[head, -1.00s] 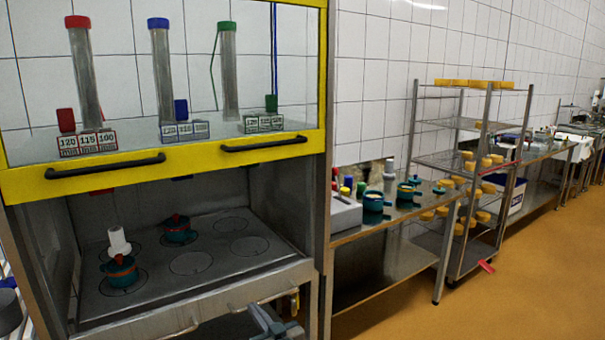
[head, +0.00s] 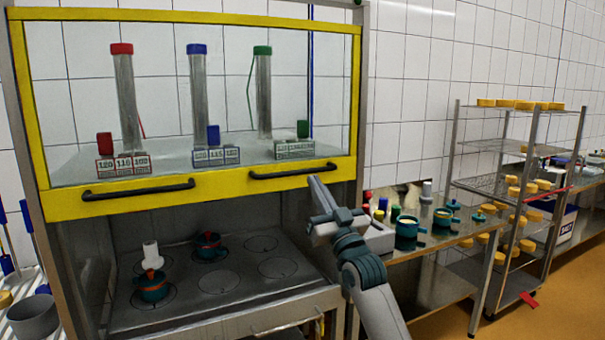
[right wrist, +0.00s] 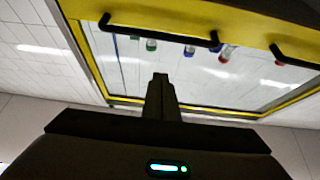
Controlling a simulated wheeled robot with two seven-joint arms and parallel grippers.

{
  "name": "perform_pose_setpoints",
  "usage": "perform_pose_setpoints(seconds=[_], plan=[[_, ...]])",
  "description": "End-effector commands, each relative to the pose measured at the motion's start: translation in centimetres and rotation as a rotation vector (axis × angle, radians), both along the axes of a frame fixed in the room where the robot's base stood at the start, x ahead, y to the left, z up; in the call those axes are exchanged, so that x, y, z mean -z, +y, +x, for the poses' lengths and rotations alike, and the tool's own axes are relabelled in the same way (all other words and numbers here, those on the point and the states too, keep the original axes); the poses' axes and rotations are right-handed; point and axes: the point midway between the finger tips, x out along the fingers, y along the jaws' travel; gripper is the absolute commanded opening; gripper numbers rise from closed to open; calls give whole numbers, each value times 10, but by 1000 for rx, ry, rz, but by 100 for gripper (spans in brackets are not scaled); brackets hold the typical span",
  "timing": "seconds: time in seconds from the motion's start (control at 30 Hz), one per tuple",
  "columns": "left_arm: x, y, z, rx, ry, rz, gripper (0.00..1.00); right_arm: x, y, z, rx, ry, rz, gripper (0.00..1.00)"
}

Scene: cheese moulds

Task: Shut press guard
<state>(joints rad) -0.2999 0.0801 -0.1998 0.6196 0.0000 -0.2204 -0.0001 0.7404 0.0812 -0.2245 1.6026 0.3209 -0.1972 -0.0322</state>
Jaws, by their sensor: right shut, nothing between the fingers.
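The press guard (head: 215,201) is a clear pane in a yellow frame with two black handles. It is raised, with its lower bar above the open press bay. The left handle (head: 138,189) and right handle (head: 293,171) sit on that bar. My right gripper (head: 316,184) is shut and empty, just below and right of the right handle; I cannot tell whether it touches the bar. In the right wrist view the shut fingers (right wrist: 160,92) point up toward the guard, with both handles above them. My left gripper is not in view.
In the bay, two teal moulds with red tops (head: 151,286) (head: 208,246) stand on the press bed (head: 220,283), one under a white piece. At right are a steel table (head: 440,238) with moulds and a rack (head: 520,185) with yellow cheeses. A grey pot (head: 33,318) is lower left.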

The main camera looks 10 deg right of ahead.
Motion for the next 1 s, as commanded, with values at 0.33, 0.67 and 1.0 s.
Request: perform_pose_setpoints(seconds=[0.33,0.67,1.0], plan=[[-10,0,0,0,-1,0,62,-12,5,15,0,1,0,0],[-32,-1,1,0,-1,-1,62,-37,17,53,1,1,-1,0],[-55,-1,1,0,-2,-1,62,-41,27,86,1,7,-2,0]])
